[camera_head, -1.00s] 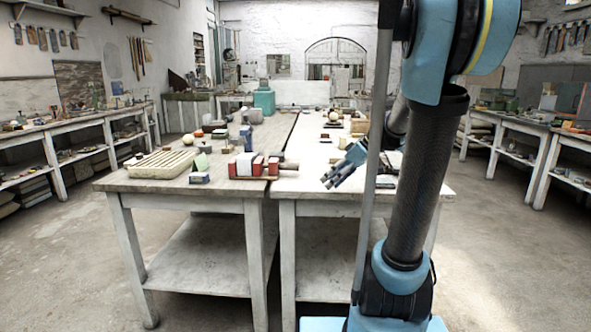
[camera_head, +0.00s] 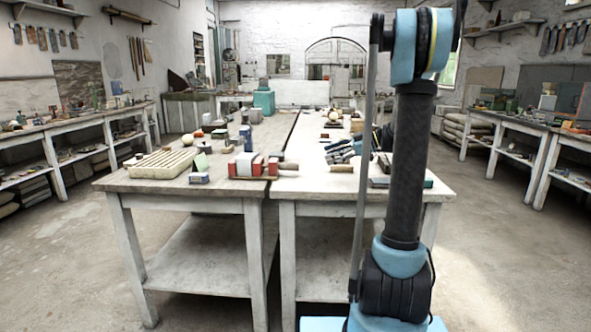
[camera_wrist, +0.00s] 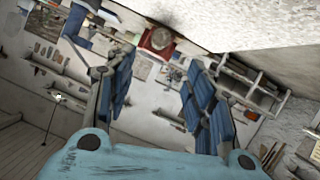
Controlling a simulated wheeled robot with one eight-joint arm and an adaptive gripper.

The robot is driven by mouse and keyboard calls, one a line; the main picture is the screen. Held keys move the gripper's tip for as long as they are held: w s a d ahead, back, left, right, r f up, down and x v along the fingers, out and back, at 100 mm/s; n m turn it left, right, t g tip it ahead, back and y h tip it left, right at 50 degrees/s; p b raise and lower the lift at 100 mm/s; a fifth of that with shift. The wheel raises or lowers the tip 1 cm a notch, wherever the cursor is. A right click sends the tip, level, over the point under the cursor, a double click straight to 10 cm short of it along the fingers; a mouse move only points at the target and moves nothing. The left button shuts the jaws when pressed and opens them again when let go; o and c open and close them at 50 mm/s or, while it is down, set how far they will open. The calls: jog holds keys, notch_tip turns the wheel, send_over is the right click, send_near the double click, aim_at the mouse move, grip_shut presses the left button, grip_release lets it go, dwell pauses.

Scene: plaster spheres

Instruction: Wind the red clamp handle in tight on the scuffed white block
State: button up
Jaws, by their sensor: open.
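The clamp (camera_head: 273,166) has red jaws and lies near the front of the left table, close to the seam. A pale block (camera_head: 245,163) sits between its red parts; scuffs are too small to make out. A wooden-coloured handle sticks out to the right of the clamp. In the wrist view a red square part (camera_wrist: 147,42) with a round, pale brown end shows at upper centre. My gripper (camera_head: 330,151) is over the right table, right of and beyond the clamp, fingers pointing left.
A slatted tray (camera_head: 162,165) and small blocks stand left of the clamp. A short wooden piece (camera_head: 342,169) lies on the right table near my gripper. More small objects lie farther back. The right table's front left surface is clear.

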aim_at(295, 166)
jog(key=x, duration=1.6)
jog(key=shift+r, duration=0.1)
jog(key=c, duration=1.1)
